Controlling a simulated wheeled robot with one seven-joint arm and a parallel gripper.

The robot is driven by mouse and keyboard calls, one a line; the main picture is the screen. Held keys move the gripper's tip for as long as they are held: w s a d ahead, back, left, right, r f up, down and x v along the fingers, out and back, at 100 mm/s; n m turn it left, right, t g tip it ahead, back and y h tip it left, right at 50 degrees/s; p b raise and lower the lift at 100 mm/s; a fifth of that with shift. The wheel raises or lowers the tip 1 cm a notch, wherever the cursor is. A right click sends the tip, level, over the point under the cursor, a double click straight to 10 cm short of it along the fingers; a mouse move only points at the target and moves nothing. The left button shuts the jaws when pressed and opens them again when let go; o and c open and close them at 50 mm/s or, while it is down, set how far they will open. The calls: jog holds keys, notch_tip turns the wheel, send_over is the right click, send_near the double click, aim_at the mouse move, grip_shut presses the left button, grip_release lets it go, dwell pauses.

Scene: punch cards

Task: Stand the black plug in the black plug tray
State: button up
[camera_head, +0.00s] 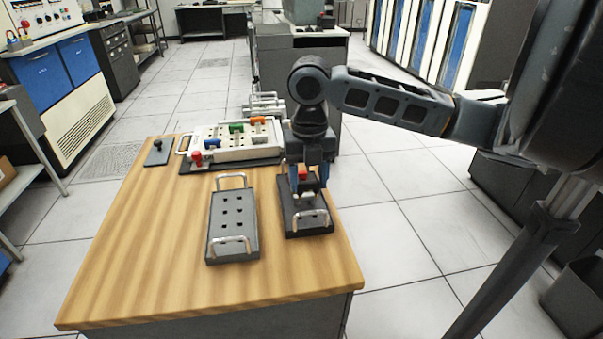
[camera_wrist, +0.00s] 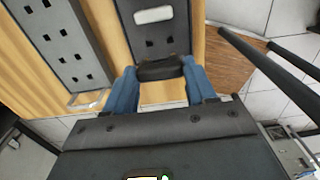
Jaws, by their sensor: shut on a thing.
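My gripper (camera_head: 304,190) points down over the dark tray (camera_head: 318,224) at the right side of the wooden table. In the wrist view its two blue fingers (camera_wrist: 162,80) are shut on the black plug (camera_wrist: 160,67). The plug is at the end of the dark tray (camera_wrist: 172,42), which has square holes and a pale rounded patch. I cannot tell whether the plug is in a hole or just above the tray. In the head view the fingers mostly hide the plug. A small red patch shows between them; I cannot tell what it is.
A grey tray (camera_head: 221,222) with square holes and metal handles lies just left of the dark tray. Behind is a white panel (camera_head: 235,153) with red, green, blue and orange plugs. A small dark plate (camera_head: 157,155) lies far left. The table's left front (camera_head: 140,270) is clear.

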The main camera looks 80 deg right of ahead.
aim_at(308, 193)
jog(key=shift+f+b, duration=1.6)
jog(key=shift+f, duration=0.9)
jog(key=shift+f+b, duration=1.35)
jog(key=shift+f, duration=0.05)
jog(key=o, duration=1)
jog(key=shift+r, duration=3.9)
